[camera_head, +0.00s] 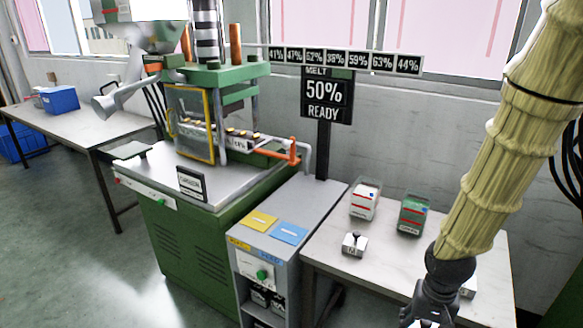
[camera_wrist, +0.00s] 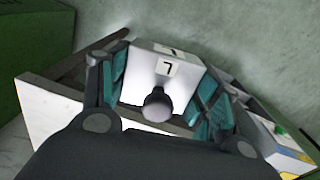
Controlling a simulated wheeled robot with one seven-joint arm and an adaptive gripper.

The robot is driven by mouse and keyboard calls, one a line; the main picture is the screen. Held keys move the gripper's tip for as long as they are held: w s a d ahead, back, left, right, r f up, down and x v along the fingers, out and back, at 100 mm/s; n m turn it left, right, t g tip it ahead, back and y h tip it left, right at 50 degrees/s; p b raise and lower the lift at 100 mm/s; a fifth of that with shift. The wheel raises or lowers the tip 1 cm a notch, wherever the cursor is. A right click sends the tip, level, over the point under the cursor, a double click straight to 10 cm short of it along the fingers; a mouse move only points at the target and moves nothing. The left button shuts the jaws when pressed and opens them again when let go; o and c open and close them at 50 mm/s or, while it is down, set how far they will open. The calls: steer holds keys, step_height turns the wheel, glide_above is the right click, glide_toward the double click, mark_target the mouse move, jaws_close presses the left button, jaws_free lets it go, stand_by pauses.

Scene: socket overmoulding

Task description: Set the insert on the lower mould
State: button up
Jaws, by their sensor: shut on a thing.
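My gripper (camera_wrist: 160,95) is shut on a white block with a dark round knob and a "7"-like mark, which I take for the insert (camera_wrist: 185,75). In the head view my gripper (camera_head: 430,318) is low at the bottom edge, by the right table's front, partly cut off. The lower mould (camera_head: 238,142) appears to be the pale slide with small brass-coloured parts in the green press (camera_head: 215,85). It sits well left of and beyond my gripper. Details of its seat are too small to tell.
A small white notched block (camera_head: 354,244), a white-red box (camera_head: 364,202) and a green-white box (camera_head: 412,216) stand on the right table (camera_head: 330,255). A grey cabinet (camera_head: 285,215) with yellow and blue pads stands between table and press. An orange handle (camera_head: 291,154) sticks out from the press.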

steer(key=w+a+f+n+p, duration=0.4)
steer(key=w+a+f, duration=0.4)
steer(key=w+a, duration=0.3)
steer(key=shift+a+n, duration=0.3)
steer(key=shift+a, duration=0.1)
steer(key=shift+a+r, duration=0.1)
stand_by(1.3)
